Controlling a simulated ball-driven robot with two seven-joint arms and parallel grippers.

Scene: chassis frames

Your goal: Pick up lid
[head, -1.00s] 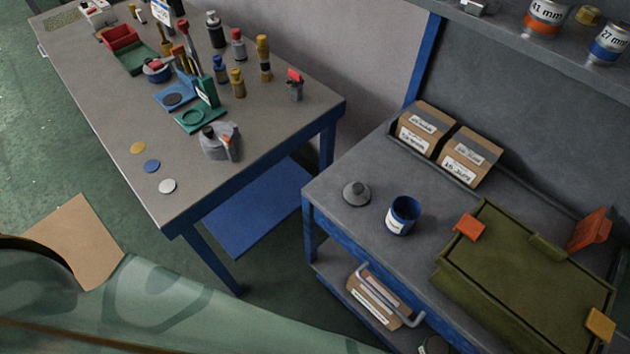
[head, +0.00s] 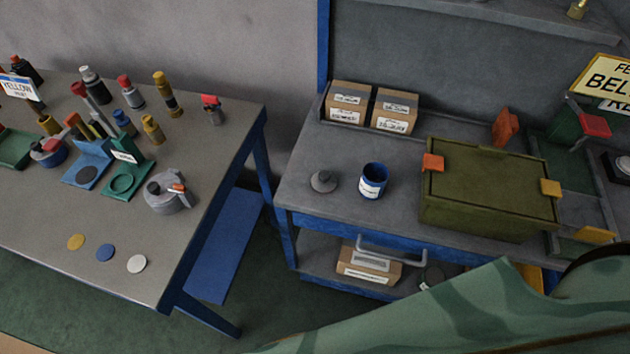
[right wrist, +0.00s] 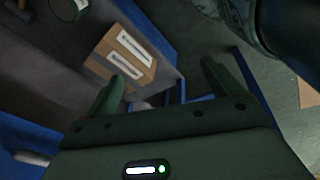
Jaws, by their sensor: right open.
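A small grey round lid with a raised knob (head: 323,181) lies on the grey top of the blue-framed workbench (head: 300,205). A blue open cup with a white label (head: 373,180) stands just right of it, apart from it. My right gripper (right wrist: 162,78) shows in the right wrist view, open and with nothing between its fingers. A cardboard box (right wrist: 122,55) on the lower shelf lies beyond it; the lid is not clearly seen there. My left gripper is in neither current view.
Two cardboard boxes (head: 371,108) stand behind the lid. A drawer handle (head: 390,249) sticks out in front. A second table (head: 200,235) with bottles and discs stands left, across a gap.

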